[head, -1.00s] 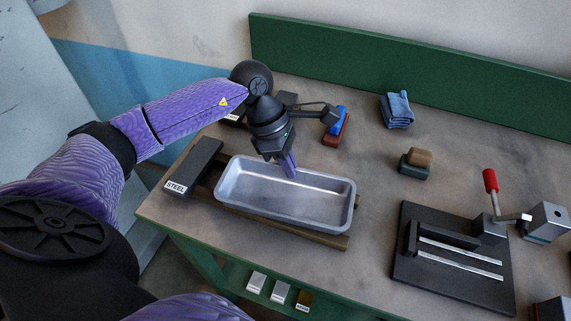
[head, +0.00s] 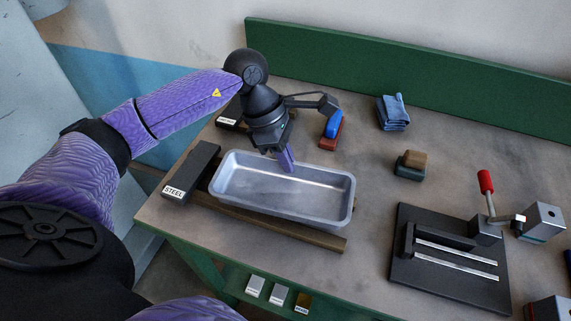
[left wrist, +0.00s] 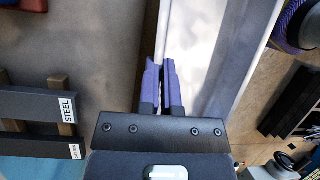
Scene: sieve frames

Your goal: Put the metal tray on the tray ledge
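The metal tray (head: 285,210), a shallow silver rectangular pan, is upright above wooden rails (head: 300,233) on the bench. Whether it touches the rails is unclear. My left gripper (head: 287,160) points down at the tray's back wall. In the left wrist view the gripper (left wrist: 162,75) has its purple fingers close together, one on each side of the tray wall (left wrist: 205,55). A black block labelled STEEL (head: 191,172) lies across the rails, left of the tray. I cannot tell for sure which part is the tray ledge. My right gripper is out of view.
A black fixture (head: 440,270) with a red-handled lever (head: 486,183) stands right. Behind are a blue cloth (head: 393,112), a brown-topped block (head: 411,163) and a blue-and-red brush or block (head: 333,128). Small metal blocks (head: 277,293) sit below the front edge.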

